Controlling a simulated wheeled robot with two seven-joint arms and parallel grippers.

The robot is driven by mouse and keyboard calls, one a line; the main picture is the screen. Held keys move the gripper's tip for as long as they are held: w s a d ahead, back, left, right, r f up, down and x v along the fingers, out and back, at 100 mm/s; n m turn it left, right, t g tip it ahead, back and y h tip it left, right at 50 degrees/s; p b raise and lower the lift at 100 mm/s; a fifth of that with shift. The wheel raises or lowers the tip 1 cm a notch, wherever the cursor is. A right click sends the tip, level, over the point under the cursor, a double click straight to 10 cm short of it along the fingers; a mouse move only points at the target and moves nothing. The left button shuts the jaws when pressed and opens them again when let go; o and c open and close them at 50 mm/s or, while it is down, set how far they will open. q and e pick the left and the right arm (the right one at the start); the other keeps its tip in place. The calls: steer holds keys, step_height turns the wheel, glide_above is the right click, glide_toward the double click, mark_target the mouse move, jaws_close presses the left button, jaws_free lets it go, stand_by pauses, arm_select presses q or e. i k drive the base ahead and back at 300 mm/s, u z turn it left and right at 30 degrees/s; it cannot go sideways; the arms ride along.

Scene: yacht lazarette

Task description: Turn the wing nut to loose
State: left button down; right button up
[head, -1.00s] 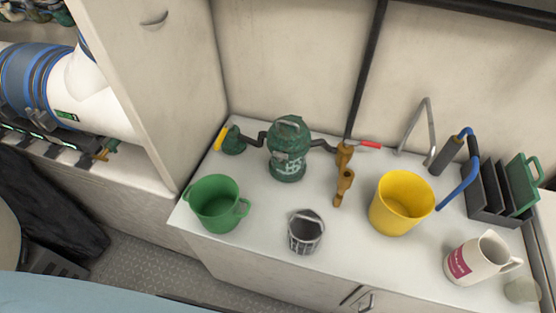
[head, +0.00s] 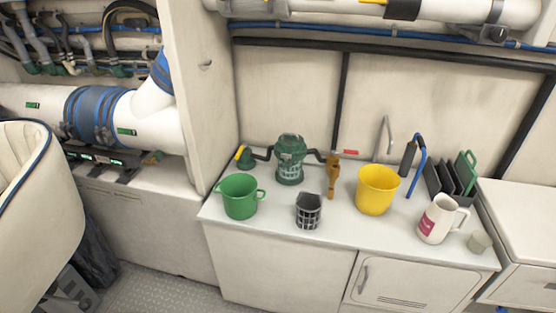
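A green strainer housing (head: 289,161) with a clear, pale-marked body stands upright at the back of the white counter (head: 262,205). Dark pipes join it on both sides. A raised part sits on its lid, but it is too small to tell whether this is the wing nut or how it is turned. Neither of my grippers is in the head view.
A green mug (head: 240,197), dark basket (head: 308,211) and yellow bucket (head: 377,190) stand along the counter. A brown valve fitting (head: 333,176) is right of the strainer. A white jug (head: 437,219) and dark rack (head: 447,183) stand farther right.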

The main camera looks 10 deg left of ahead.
mark_target(286, 156)
steer(key=u, duration=0.6)
steer(key=i, duration=0.75)
steer(key=u, duration=0.5)
